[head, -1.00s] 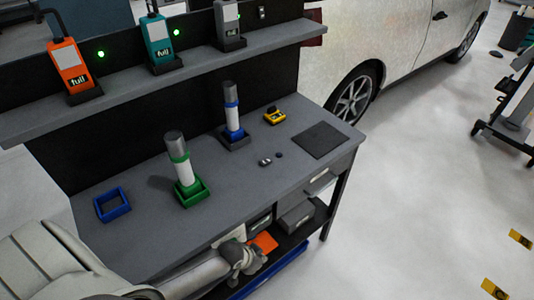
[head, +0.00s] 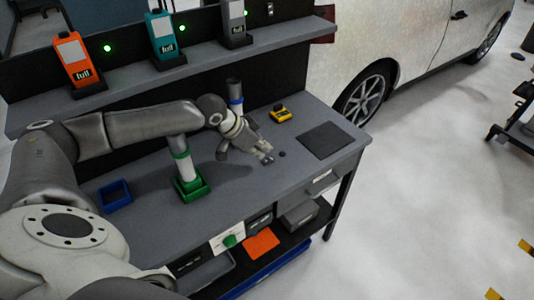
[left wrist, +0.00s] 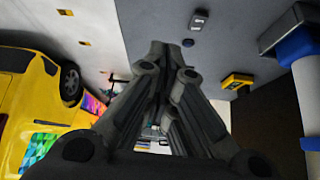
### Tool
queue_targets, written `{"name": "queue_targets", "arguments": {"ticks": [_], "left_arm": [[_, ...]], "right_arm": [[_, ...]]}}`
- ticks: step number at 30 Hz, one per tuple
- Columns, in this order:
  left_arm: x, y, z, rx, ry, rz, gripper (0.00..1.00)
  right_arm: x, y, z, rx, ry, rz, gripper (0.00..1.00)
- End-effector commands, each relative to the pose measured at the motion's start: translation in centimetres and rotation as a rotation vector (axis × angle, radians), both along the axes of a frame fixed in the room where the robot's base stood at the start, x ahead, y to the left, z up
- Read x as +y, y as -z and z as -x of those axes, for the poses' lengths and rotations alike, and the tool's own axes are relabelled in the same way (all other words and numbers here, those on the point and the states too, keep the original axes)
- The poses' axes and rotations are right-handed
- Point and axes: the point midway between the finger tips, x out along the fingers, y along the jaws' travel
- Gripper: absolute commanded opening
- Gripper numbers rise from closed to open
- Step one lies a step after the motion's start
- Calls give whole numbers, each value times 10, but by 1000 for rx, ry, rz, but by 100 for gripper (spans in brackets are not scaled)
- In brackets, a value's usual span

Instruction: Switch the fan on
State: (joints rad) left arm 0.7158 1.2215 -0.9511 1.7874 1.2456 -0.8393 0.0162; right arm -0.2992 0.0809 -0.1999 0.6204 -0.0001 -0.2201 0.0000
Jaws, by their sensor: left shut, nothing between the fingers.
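I cannot make out a fan in either view. A small grey switch-like piece (head: 268,160) lies on the workbench (head: 230,193), close to my left gripper's fingertips; it also shows in the left wrist view (left wrist: 199,19). A small dark round piece (head: 282,154) lies beside it, seen beyond the fingertips in the left wrist view (left wrist: 188,43). My left gripper (head: 263,153) is shut and empty, pointing down over the bench's right part; its fingers meet in the left wrist view (left wrist: 165,52). I cannot tell whether it touches anything. My right gripper is out of view.
A yellow device (head: 281,112) and dark mat (head: 327,140) lie nearby. A cylinder in a green holder (head: 193,187) stands left, and a blue-banded cylinder (head: 235,91) behind the gripper. A green knob (head: 230,241) sits below the bench top.

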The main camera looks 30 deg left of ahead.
Motion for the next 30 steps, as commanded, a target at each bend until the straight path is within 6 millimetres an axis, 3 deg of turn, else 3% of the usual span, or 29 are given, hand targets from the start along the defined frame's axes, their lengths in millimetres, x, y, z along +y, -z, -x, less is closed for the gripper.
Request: {"name": "queue_targets", "arguments": {"ticks": [1,6,18,23,30], "left_arm": [[14,-12,-3,-8,-27,2,0],[39,-30,-6,-20,-84,22,0],[44,-34,-7,-23,-97,27,0],[42,-28,-11,-23,-96,28,0],[31,4,-34,-22,-96,30,0]], "right_arm": [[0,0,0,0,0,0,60],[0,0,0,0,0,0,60],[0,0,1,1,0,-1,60],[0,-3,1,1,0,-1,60],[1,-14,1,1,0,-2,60]]}}
